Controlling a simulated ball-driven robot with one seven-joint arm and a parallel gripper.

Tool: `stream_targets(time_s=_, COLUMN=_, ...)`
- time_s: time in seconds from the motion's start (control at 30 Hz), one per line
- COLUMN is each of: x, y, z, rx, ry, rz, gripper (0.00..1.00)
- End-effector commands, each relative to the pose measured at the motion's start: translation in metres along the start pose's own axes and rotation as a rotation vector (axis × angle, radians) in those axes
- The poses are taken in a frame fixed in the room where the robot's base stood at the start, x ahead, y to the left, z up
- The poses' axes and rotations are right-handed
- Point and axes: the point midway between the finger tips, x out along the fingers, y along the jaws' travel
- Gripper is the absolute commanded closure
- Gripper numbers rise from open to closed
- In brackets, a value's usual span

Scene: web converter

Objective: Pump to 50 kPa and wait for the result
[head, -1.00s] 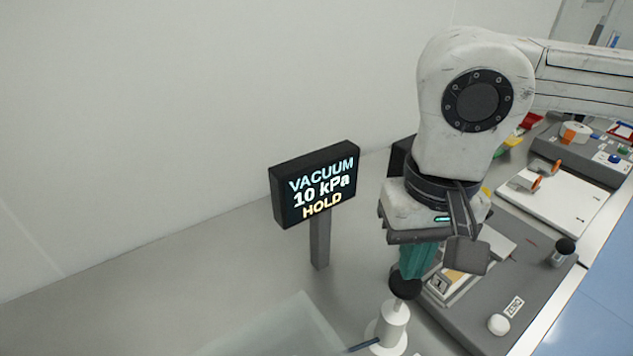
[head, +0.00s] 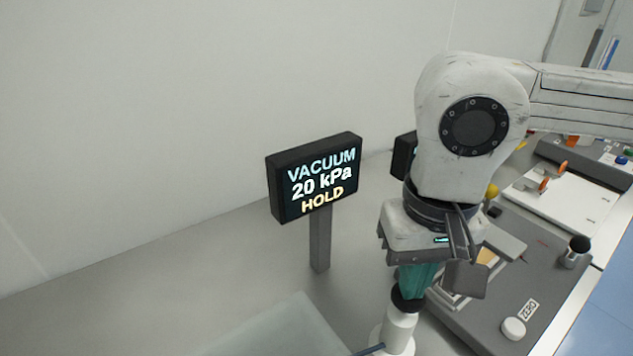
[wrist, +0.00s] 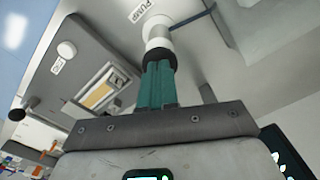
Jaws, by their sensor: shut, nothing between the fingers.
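The display (head: 316,178) on a grey post reads VACUUM 20 kPa HOLD. The white pump (head: 399,332) stands below my gripper, with a dark knob (head: 405,301) on top. My gripper (head: 410,290) has teal fingers pointing down, shut with nothing between them, and their tips touch or nearly touch the knob. In the wrist view the shut fingers (wrist: 157,72) meet the white pump (wrist: 158,35), beside a PUMP label (wrist: 142,10).
A grey device (head: 480,318) with a white ZERO button (head: 513,328) and a black-topped knob (head: 577,248) lies to the right. A clear panel (head: 275,328) is at the front left. A white board (head: 560,196) with orange clips is farther back. A blue surface (head: 600,310) borders the right.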

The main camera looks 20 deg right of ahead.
Motion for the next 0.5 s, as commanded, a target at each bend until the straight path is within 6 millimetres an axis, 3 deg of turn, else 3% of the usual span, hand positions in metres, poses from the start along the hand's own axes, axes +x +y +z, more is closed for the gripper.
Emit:
stream_targets(time_s=0.23, x=-0.006, y=0.000, z=0.000, rx=0.000, ry=0.000, rz=0.001, gripper=1.00)
stream_targets(time_s=0.5, x=-0.027, y=0.000, z=0.000, rx=0.000, ry=0.001, rz=0.002, gripper=1.00)
